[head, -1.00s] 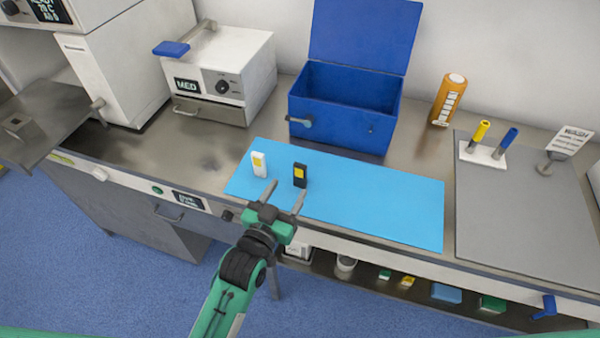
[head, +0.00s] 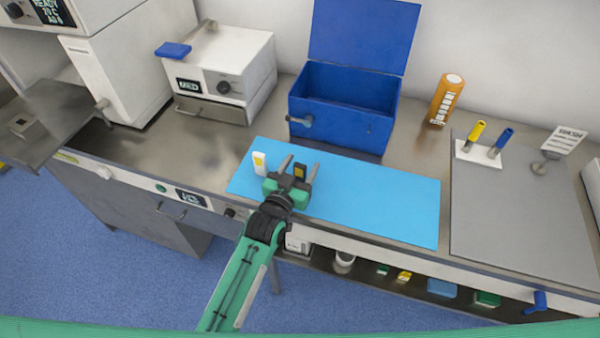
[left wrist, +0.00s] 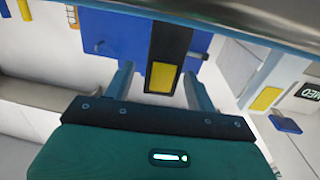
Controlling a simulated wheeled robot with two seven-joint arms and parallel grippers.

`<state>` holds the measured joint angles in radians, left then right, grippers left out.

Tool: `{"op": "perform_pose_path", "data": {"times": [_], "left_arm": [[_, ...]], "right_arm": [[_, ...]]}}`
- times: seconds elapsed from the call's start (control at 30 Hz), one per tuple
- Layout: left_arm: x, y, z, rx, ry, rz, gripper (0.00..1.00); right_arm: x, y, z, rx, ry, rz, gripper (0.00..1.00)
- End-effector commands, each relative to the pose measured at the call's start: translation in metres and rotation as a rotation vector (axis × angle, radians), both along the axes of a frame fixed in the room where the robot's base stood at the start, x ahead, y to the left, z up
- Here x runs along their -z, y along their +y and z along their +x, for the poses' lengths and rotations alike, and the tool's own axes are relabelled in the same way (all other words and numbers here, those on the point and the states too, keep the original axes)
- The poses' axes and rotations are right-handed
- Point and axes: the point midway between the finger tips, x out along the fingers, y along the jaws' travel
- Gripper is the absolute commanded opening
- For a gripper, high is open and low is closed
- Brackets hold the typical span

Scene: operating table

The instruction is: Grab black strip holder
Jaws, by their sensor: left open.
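The black strip holder (head: 300,171) with a yellow label stands upright on the blue mat (head: 380,202). My left gripper (head: 301,170) is open, with its fingers on either side of the black holder. In the left wrist view the black holder (left wrist: 166,58) shows between the two open fingers (left wrist: 157,84), and I cannot tell whether either finger touches it. My right gripper is not in view.
An open blue box (head: 340,128) stands behind the mat. A white MED unit (head: 222,78) is at the back left. An orange bottle (head: 446,99) and a grey board (head: 520,215) with yellow and blue handled tools are on the right. The mat's right part is clear.

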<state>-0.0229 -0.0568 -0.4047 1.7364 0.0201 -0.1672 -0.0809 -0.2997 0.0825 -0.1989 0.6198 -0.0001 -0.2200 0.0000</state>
Motion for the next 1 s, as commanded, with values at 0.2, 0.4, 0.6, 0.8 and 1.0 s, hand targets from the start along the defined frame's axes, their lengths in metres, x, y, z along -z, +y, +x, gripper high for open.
{"op": "perform_pose_path", "data": {"times": [0.2, 0.4, 0.6, 0.8, 1.0], "left_arm": [[0.000, 0.000, 0.000, 0.000, 0.000, 0.000, 0.35], [0.000, 0.000, 0.000, 0.000, 0.000, 0.000, 0.08], [-0.001, 0.000, 0.000, 0.000, -0.001, 0.000, 0.08], [-0.012, 0.000, 0.000, 0.000, -0.003, -0.001, 0.08], [-0.051, 0.000, 0.000, -0.001, -0.007, -0.003, 0.08]], "right_arm": [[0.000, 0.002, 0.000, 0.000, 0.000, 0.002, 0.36], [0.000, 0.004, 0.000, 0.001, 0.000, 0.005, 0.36], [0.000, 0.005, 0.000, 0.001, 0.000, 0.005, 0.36], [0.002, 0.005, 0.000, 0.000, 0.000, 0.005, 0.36], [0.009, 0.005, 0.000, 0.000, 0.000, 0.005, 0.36]]}}
